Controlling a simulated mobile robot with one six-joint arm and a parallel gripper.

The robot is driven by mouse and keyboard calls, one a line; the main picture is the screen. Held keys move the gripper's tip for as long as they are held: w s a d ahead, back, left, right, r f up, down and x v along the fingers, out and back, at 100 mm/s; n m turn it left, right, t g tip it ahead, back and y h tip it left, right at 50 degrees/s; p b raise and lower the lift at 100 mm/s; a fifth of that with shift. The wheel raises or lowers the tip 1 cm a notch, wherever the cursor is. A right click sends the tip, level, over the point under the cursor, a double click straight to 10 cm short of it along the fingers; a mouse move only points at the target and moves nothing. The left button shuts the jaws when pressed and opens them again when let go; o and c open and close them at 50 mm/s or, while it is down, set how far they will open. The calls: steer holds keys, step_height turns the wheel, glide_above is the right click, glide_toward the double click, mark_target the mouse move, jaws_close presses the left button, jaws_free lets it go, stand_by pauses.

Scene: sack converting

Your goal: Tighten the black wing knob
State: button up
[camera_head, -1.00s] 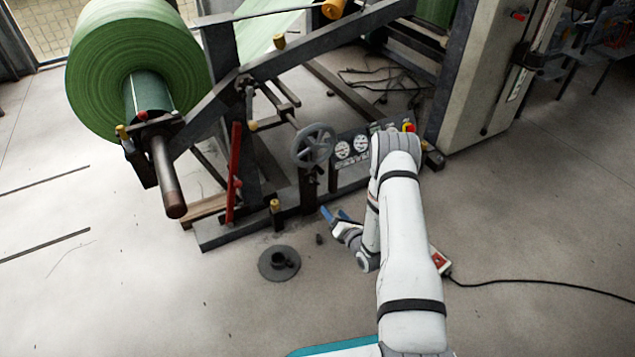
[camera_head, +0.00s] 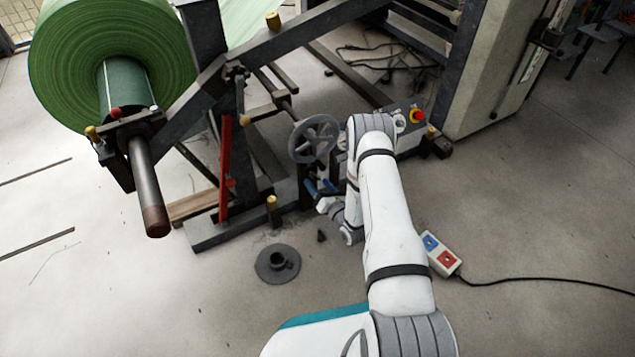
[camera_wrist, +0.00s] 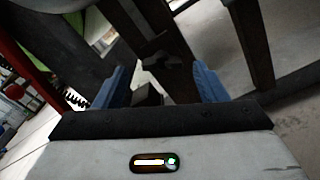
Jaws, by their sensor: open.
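My gripper (camera_head: 321,188) has two blue fingers and is open, just below the grey handwheel (camera_head: 315,139) at the dark post of the stand. In the wrist view my gripper (camera_wrist: 162,80) shows its fingers apart on either side of a dark post. A dark winged shape, which looks like the black wing knob (camera_wrist: 163,61), lies between and beyond the fingertips against the post. Contact with the fingers cannot be made out. In the head view I cannot pick the knob out from the dark parts around the post.
A green roll (camera_head: 60,80) sits on a shaft (camera_head: 148,190) sticking out at left. A red lever (camera_head: 225,170) stands on the frame. A dark round flanged part (camera_head: 277,263) lies on the floor. A red-and-blue control box (camera_head: 440,254) and its cable lie at right.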

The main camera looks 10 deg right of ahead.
mark_target(313, 176)
steer(key=shift+b+x, duration=0.3)
steer(key=shift+x, duration=0.95)
steer(key=shift+d, duration=0.1)
steer(key=c, duration=1)
steer(key=shift+m, duration=0.4)
